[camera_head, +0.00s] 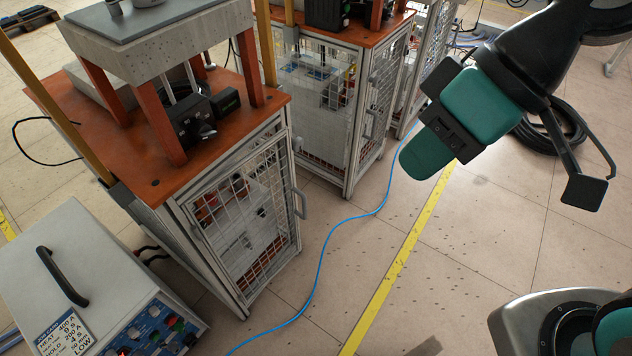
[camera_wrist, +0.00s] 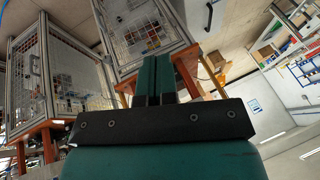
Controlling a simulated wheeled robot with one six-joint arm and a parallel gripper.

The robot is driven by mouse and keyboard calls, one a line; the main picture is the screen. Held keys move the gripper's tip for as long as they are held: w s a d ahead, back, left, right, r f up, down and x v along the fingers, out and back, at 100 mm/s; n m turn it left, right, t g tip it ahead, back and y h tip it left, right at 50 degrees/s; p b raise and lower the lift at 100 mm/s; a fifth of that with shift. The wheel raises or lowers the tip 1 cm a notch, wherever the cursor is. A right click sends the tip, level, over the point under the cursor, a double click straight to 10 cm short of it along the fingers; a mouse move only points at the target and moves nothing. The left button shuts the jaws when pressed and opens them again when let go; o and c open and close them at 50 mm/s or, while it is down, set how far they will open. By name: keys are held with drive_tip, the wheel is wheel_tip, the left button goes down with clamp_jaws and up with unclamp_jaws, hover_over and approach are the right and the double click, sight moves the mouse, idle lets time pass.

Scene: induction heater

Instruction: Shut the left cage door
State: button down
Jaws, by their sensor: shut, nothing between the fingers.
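The left cage (camera_head: 215,215) stands under an orange top in the head view. Its wire-mesh door (camera_head: 245,222) faces right and forward, with a grey handle (camera_head: 301,200) at its right side. The door lies close to its frame; I cannot tell whether it is slightly ajar. My gripper (camera_head: 413,162) is well to the right of this door, over open floor and touching nothing. Its teal fingers (camera_wrist: 166,75) are together and empty in the wrist view. Two mesh cages also show there, turned over; I cannot tell which is the left one.
A second cage (camera_head: 343,110) stands behind, to the right. A grey control box (camera_head: 85,270) sits at the lower left. A blue cable (camera_head: 321,262) and a yellow line (camera_head: 400,258) cross the floor. Floor between the left cage and my gripper is otherwise clear. A black cable coil (camera_head: 560,130) lies right.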

drive_tip(key=w+a+f+n+y+b, duration=0.2)
drive_tip(key=w+a+f+b, duration=0.1)
drive_tip(key=f+b, duration=0.35)
drive_tip(key=w+a+f+n+y+b, duration=0.1)
drive_tip(key=w+a+f+y+b, duration=0.15)
drive_tip(key=f+b, duration=0.35)
drive_tip(key=m+t+y+b, duration=0.25)
drive_tip(key=t+b, duration=0.95)
drive_tip(key=b, duration=1.5)
approach(291, 174)
drive_tip(key=p+x, duration=0.6)
drive_tip(key=x, duration=0.1)
drive_tip(key=shift+w+a+f, duration=0.15)
drive_tip(key=shift+w+a, duration=0.05)
